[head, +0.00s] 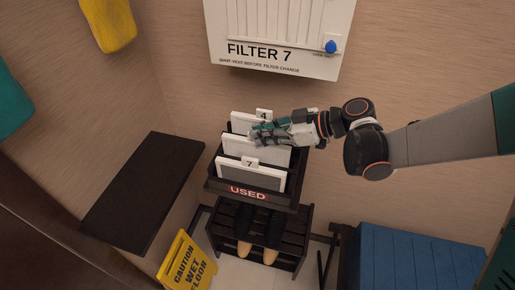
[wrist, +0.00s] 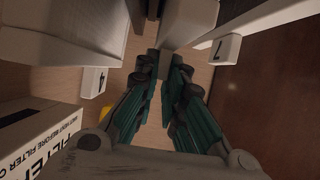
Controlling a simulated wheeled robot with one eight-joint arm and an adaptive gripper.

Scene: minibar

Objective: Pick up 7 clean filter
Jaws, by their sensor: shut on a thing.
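A dark rack (head: 216,187) with a red USED label holds three upright white-framed filters. The front filter (head: 238,174) has a tab (head: 250,162) marked 7; this tab also shows at the right in the wrist view (wrist: 224,49). The back filter (head: 240,119) has a tab marked 4, seen at the left in the wrist view (wrist: 94,80). My gripper (head: 258,134) is at the top of the middle filter (head: 236,150), between the two tabs. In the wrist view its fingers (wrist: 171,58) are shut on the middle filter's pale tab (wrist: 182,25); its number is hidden.
A white FILTER 7 housing (head: 275,30) with a blue knob is on the wall above the rack. A dark shelf (head: 145,190) is at the left, with a yellow wet-floor sign (head: 187,265) below. A blue chest (head: 415,262) stands at the lower right.

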